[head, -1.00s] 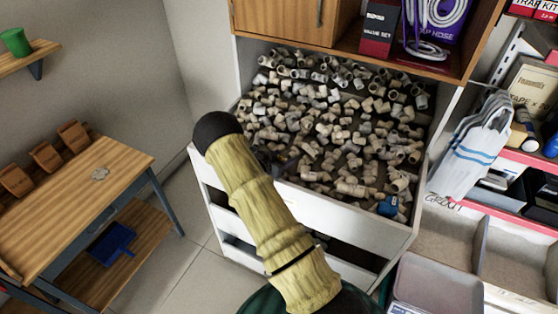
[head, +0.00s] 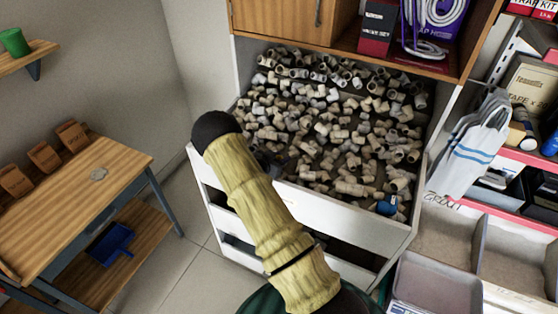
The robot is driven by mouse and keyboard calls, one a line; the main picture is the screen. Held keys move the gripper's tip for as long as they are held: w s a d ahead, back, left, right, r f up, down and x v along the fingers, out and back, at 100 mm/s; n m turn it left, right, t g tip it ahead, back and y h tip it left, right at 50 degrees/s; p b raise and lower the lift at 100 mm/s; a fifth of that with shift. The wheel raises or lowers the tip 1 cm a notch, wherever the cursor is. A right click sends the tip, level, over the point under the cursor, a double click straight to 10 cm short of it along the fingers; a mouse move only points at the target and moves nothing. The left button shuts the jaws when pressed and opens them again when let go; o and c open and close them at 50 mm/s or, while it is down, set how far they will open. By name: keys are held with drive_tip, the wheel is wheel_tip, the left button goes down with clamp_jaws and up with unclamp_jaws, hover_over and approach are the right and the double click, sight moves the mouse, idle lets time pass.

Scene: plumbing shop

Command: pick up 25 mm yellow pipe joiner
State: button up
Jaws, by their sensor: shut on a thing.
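An open white drawer (head: 340,207) in the middle of the head view is full of many loose pipe fittings (head: 335,120), mostly beige, off-white and grey. I cannot make out a yellow 25 mm pipe joiner among them. My arm, tan and ridged with a black rounded joint, crosses the front left of the drawer. My gripper's fingers do not show; the arm hides part of the drawer's left side. A dark patch beside the arm is too unclear to identify. Whatever the gripper holds is hidden.
A blue-capped fitting (head: 388,205) lies at the drawer's front right corner. A wooden cabinet (head: 285,20) overhangs the drawer's back. A wooden workbench (head: 85,195) stands left, with open floor between. A grey tray (head: 437,284) and shelves of goods are at right.

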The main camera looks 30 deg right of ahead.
wheel_tip(320, 180, up, 10)
drive_tip(key=b, duration=0.2)
drive_tip(key=shift+b, duration=0.35)
drive_tip(key=shift+f, duration=0.1)
idle(0.5)
